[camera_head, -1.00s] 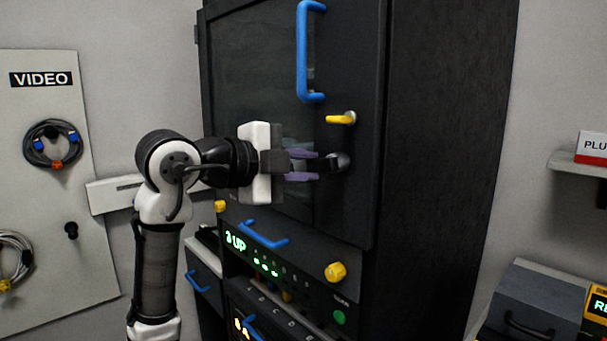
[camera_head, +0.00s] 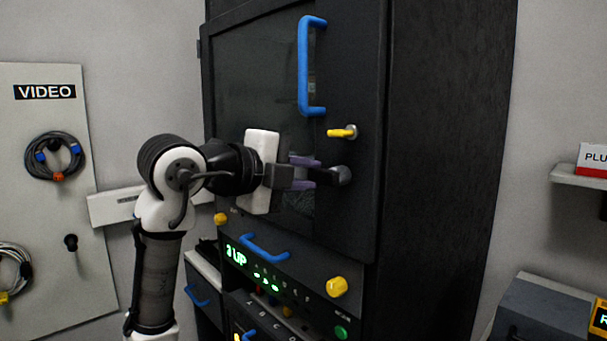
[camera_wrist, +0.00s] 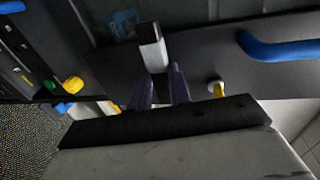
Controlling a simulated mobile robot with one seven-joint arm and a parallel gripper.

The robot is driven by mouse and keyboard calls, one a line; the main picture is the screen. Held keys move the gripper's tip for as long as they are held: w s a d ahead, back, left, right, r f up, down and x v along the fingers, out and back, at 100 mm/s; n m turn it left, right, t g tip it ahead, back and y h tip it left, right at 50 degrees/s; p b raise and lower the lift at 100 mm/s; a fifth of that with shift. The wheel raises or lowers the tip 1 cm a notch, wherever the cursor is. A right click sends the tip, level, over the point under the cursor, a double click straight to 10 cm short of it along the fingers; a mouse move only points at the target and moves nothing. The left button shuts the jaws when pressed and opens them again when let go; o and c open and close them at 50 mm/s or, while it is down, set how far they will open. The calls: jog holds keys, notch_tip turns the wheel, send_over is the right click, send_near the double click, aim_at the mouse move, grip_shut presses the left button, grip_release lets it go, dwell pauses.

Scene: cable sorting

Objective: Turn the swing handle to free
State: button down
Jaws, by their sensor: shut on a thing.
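The swing handle (camera_head: 341,176) is a short dark lever on the dark cabinet door, below a yellow turn piece. My gripper (camera_head: 312,173) reaches it from the left, with one purple finger above and one below, shut on its lever. In the wrist view the swing handle (camera_wrist: 152,48) sticks out between the purple fingers of my gripper (camera_wrist: 160,85), its end face pale. The fingers hide part of the lever. I cannot tell its exact turn angle.
The yellow turn piece (camera_head: 342,132) sits just above the swing handle. A blue door handle (camera_head: 303,65) is higher up. Below the door are a blue pull (camera_head: 263,248) and a yellow knob (camera_head: 337,287). A shelf (camera_head: 580,175) is at the right.

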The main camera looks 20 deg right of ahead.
jog(key=c, duration=1.3)
grip_release()
jog(key=b+v, duration=0.2)
jog(key=v, duration=1.2)
jog(key=shift+b, duration=0.4)
